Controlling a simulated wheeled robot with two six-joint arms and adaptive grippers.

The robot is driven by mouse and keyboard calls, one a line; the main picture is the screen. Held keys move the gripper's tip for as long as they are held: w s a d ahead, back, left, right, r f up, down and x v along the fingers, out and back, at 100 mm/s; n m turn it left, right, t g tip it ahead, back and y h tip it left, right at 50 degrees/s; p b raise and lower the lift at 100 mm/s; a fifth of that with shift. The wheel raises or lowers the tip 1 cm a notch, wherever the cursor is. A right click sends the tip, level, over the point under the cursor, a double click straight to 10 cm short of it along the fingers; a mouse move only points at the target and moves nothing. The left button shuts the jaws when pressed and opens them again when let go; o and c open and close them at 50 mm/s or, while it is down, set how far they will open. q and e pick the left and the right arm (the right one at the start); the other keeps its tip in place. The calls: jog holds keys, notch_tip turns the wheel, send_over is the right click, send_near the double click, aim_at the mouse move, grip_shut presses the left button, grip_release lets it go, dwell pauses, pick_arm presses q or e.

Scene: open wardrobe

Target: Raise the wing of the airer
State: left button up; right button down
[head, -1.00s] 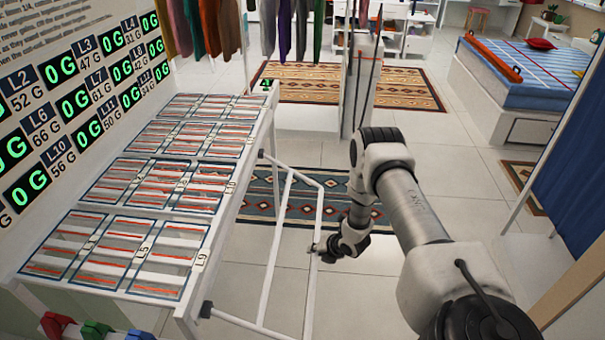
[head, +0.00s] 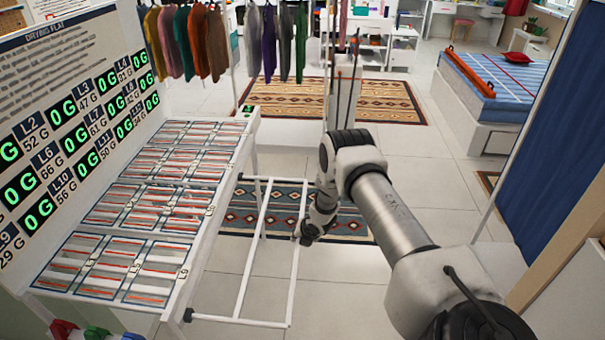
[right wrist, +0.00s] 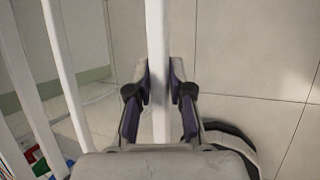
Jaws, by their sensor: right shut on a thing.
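The airer (head: 176,270) stands at the left with a top of slatted panels. Its wing (head: 240,321), a frame of thin white bars, reaches out from the right edge and looks near level. My right gripper (head: 302,238) is at the wing's outer bar (head: 294,282), around the middle of its length. In the right wrist view, the white bar (right wrist: 157,40) runs between the fingers of the right gripper (right wrist: 160,82), which are shut on it. The arm hides little of the wing. My left gripper is out of view.
A board of green number displays (head: 95,130) stands behind the airer. Clothes (head: 185,40) hang at the back. A patterned rug (head: 345,228) lies beyond the wing. A blue curtain (head: 560,130) hangs at the right. The tiled floor below the wing looks clear.

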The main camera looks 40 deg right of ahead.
jog(key=shift+w, duration=0.1)
jog(key=c, duration=1.1)
grip_release()
jog(key=shift+r, duration=0.15)
jog(key=v, duration=0.7)
jog(key=shift+r, duration=0.15)
